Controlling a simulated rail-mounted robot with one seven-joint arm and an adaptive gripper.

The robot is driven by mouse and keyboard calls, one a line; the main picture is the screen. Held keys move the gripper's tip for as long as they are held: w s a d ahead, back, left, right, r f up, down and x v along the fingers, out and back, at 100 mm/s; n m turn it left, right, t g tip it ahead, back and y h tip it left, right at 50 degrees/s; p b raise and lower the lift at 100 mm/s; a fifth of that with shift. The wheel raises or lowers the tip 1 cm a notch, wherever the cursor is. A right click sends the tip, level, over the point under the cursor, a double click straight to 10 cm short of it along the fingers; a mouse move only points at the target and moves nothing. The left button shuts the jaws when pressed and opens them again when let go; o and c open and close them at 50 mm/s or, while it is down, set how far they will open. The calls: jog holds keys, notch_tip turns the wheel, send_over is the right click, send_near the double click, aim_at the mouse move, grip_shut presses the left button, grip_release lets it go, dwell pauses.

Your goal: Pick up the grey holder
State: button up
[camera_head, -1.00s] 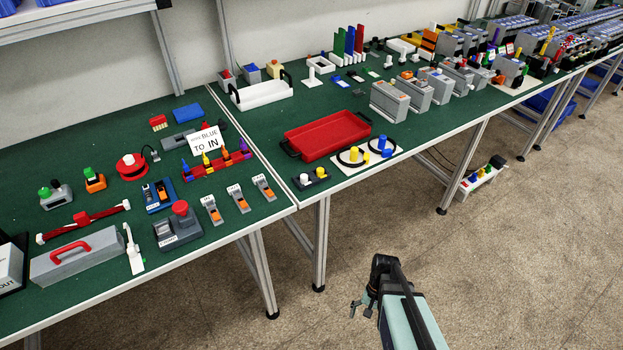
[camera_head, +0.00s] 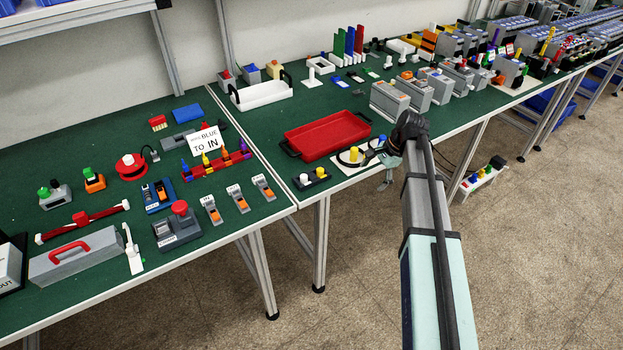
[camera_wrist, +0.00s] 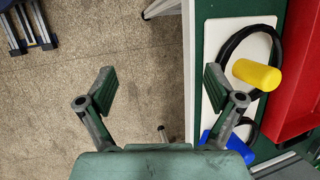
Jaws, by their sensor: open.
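Several grey pieces stand on the green tables, and I cannot tell which one is the grey holder. Grey box-like units (camera_head: 390,103) stand in a row on the right table. My gripper (camera_head: 386,172) is at the front edge of the right table, by the white board with yellow and blue pegs. In the wrist view my gripper (camera_wrist: 160,88) is open and empty, its left finger over the floor and its right finger over the table's edge strip and board.
A red tray (camera_head: 327,134) lies behind the white board (camera_wrist: 213,92), which carries a yellow peg (camera_wrist: 257,75) and a blue peg (camera_wrist: 229,146) with black rings. A sign (camera_head: 205,139) stands on the left table. The floor in front is mostly clear.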

jog(key=w+a+r, duration=0.2)
jog(key=a+r, duration=0.2)
jog(key=r, duration=0.1)
notch_tip(320, 180, up, 10)
jog(key=h, duration=0.4)
send_over(312, 176)
notch_tip(312, 176, down, 11)
jog(key=p, duration=0.3)
jog(key=shift+a+r, duration=0.1)
jog(key=shift+f+p, duration=1.15)
jog(key=shift+f, duration=1.5)
jog(key=c, duration=1.5)
